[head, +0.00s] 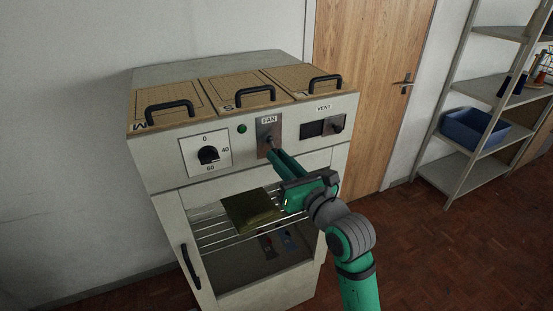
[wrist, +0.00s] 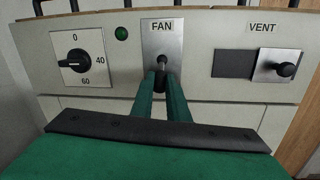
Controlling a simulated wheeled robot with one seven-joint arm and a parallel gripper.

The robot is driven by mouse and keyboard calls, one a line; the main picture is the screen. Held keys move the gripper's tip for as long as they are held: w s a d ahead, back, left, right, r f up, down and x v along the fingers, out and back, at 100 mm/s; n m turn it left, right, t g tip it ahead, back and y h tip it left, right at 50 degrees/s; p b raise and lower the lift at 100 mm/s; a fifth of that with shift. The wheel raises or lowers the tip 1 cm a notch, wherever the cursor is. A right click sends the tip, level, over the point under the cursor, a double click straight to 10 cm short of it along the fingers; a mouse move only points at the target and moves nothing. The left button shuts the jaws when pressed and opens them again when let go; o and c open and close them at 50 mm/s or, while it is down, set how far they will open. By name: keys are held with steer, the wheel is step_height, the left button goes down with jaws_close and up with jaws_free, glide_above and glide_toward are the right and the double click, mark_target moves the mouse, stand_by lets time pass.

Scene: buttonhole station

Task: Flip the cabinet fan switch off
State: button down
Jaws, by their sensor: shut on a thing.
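The fan switch (wrist: 162,62) is a small lever on a metal plate (head: 268,129) labelled FAN, on the front panel of the cabinet (head: 168,162). In the wrist view my gripper (wrist: 163,73) reaches up to the plate, its two green fingers close together at the lever. The fingers are shut on the lever, whose tip shows just above them. In the head view my gripper (head: 271,152) points at the plate from below right. A green lamp (wrist: 121,33) sits left of the plate.
A dial (head: 208,155) is left of the switch and a VENT slider (head: 337,124) right of it. Three handled lids (head: 243,82) top the cabinet. Below, a wire rack (head: 215,231) holds an olive packet (head: 250,211). A shelf with a blue bin (head: 472,130) stands right.

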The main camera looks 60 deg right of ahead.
steer(key=c, duration=1.7)
jaws_free()
steer(key=shift+w, duration=0.1)
steer(key=v, duration=1.1)
